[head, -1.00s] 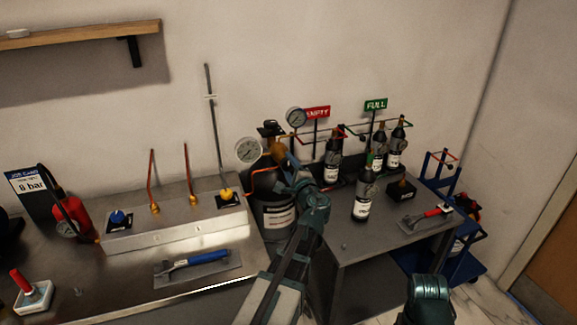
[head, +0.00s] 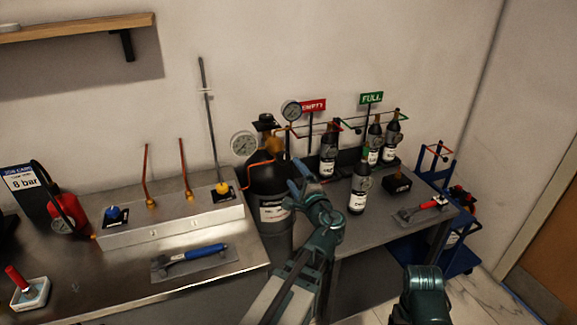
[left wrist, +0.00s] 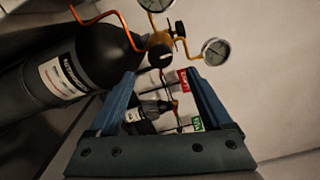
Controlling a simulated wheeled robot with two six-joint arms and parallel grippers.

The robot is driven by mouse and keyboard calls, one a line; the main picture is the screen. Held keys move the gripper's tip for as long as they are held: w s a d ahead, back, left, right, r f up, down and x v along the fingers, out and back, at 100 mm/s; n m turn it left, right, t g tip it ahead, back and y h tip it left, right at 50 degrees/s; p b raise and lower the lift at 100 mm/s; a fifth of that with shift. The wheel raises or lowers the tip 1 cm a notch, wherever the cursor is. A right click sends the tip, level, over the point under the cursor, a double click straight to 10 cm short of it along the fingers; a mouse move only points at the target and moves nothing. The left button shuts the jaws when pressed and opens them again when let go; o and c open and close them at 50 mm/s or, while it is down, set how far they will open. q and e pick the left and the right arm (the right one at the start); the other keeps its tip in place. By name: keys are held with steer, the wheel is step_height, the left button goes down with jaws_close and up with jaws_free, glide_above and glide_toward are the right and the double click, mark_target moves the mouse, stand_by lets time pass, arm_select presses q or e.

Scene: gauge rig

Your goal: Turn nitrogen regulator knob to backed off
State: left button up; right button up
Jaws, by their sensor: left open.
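A large black nitrogen cylinder (head: 270,187) stands between the bench and the side table; its label shows in the left wrist view (left wrist: 52,82). The brass regulator (head: 274,143) sits on top with two round gauges, one on each side. In the left wrist view a dark round regulator knob (left wrist: 160,55) faces me, beyond the fingertips and roughly midway between them. My left gripper (head: 300,180) is open and empty, to the right of the cylinder and below the regulator; both fingers show in the left wrist view (left wrist: 160,82). I cannot read the knob's setting.
The steel panel (head: 170,226) with a blue knob (head: 116,215) and a yellow knob (head: 222,188) stands left on the bench. Several small bottles, one being (head: 358,190), stand on the side table with the EMPTY (head: 312,105) and FULL (head: 371,98) signs behind.

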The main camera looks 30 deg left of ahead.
arm_select(q)
steer(key=shift+v, duration=2.25)
steer(key=s+d+f+n+g+h+p, duration=0.2)
steer(key=s+d+f+g+h, duration=0.4)
steer(key=d, duration=0.6)
steer(key=s+d+f+n+g+h+p, duration=0.3)
steer(key=s+d+f+n+g+h, duration=0.2)
steer(key=s+d+f, duration=0.5)
steer(key=s+d+g+h, duration=0.1)
steer(key=d, duration=0.2)
steer(key=shift+p, duration=0.3)
steer(key=shift+s+f, duration=0.1)
steer(key=shift+f, duration=0.05)
